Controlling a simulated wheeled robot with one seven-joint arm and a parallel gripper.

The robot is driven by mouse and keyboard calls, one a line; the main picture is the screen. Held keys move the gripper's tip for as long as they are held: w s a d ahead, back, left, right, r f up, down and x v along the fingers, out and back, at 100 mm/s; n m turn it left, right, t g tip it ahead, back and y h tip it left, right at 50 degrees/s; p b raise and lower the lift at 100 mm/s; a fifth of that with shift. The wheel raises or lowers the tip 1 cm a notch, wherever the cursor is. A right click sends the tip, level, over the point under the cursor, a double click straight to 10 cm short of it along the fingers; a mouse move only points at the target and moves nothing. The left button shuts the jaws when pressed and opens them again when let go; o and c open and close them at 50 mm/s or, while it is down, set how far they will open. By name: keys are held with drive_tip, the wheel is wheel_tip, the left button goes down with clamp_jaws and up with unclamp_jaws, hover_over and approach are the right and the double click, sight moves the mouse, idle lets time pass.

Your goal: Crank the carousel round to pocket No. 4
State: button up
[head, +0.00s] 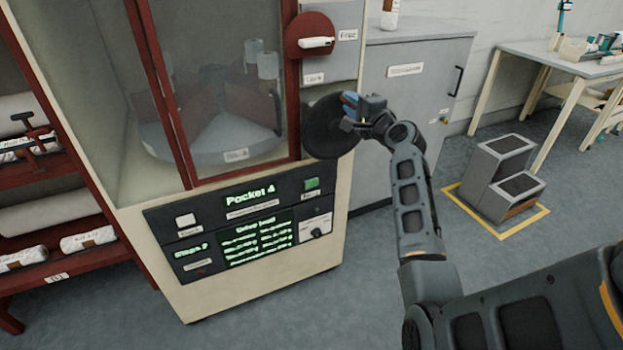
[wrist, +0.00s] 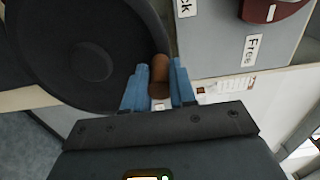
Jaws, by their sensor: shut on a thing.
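The carousel (head: 210,143) stands behind glass in the cabinet, with white rolls and dark red dividers on its grey turntable. The display (head: 249,199) below it reads "Pocket 4". The black crank wheel (head: 322,127) is on the cabinet's right side; its disc also fills the upper left of the wrist view (wrist: 85,60). My gripper (head: 350,101) is at the wheel's upper right rim. In the wrist view its blue fingers (wrist: 159,85) are shut on the brown crank knob (wrist: 160,72). The knob is hidden in the head view.
A dark red lock disc with a white handle (head: 316,42) sits above the wheel, beside a "Free" label. A grey cabinet (head: 412,90) stands close behind my arm. Grey steps (head: 500,185) stand on the floor at right.

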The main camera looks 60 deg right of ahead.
drive_tip(key=shift+w+a+f+p, duration=0.1)
drive_tip(key=shift+w+a+p, duration=0.25)
drive_tip(key=shift+a, duration=0.2)
drive_tip(key=shift+w+a+p, duration=0.2)
drive_tip(key=shift+w+a, duration=0.1)
drive_tip(key=shift+a, duration=0.25)
drive_tip(key=o, duration=1)
drive_tip(key=p+v, duration=0.2)
drive_tip(key=v, duration=0.8)
idle(0.3)
